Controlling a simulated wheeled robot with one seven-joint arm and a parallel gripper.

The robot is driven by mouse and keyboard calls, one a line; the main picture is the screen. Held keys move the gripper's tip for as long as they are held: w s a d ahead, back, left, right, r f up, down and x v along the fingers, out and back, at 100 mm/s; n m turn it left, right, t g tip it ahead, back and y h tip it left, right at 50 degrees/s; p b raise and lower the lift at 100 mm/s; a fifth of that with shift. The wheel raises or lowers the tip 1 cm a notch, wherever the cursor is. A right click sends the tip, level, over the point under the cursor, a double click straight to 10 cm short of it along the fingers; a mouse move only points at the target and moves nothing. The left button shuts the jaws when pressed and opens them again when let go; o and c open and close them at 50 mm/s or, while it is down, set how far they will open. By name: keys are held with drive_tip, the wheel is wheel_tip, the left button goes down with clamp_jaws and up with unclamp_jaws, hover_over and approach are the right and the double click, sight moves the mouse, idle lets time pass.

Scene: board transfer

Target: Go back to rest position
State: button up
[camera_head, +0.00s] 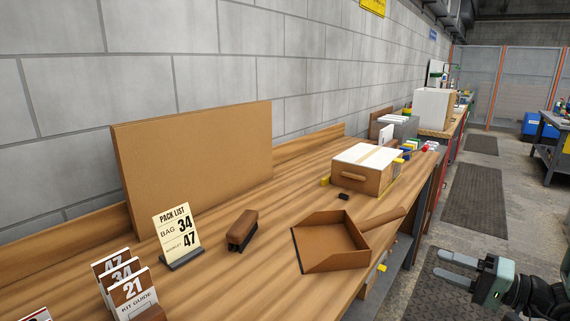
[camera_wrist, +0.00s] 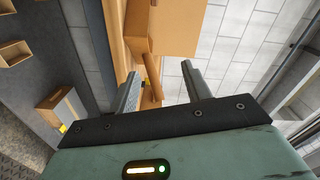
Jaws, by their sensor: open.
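My gripper (camera_head: 457,269) is at the lower right in the head view, out over the floor beside the bench and apart from everything on it. Its two fingers are spread with nothing between them. The wrist view also shows the open, empty fingers (camera_wrist: 165,88), with the bench and wall beyond them at a tilted angle. The wooden bench (camera_head: 285,210) runs away along the wall.
The aisle floor (camera_head: 485,208) right of the bench is clear.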

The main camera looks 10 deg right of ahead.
drive_tip(key=s+a+r+n+g+y, duration=0.2)
drive_tip(key=s+a+n+g, duration=0.1)
drive_tip(key=a+g, duration=0.4)
drive_tip(key=s+a+r+n+g+y, duration=0.1)
drive_tip(key=s+a+r+n+g, duration=0.2)
drive_tip(key=a, duration=0.6)
drive_tip(key=s+a+r+n+g+h, duration=0.1)
drive_tip(key=s+a+n+h, duration=0.3)
drive_tip(key=s+h, duration=0.3)
drive_tip(key=s+a+n+g+h, duration=0.1)
drive_tip(key=s+a+n+h, duration=0.2)
drive_tip(key=s+a+h, duration=0.3)
drive_tip(key=shift+s+a+r+n+g+h, duration=0.3)
drive_tip(key=shift+s+r+n+g+h, duration=0.1)
drive_tip(key=shift+s+h, duration=0.45)
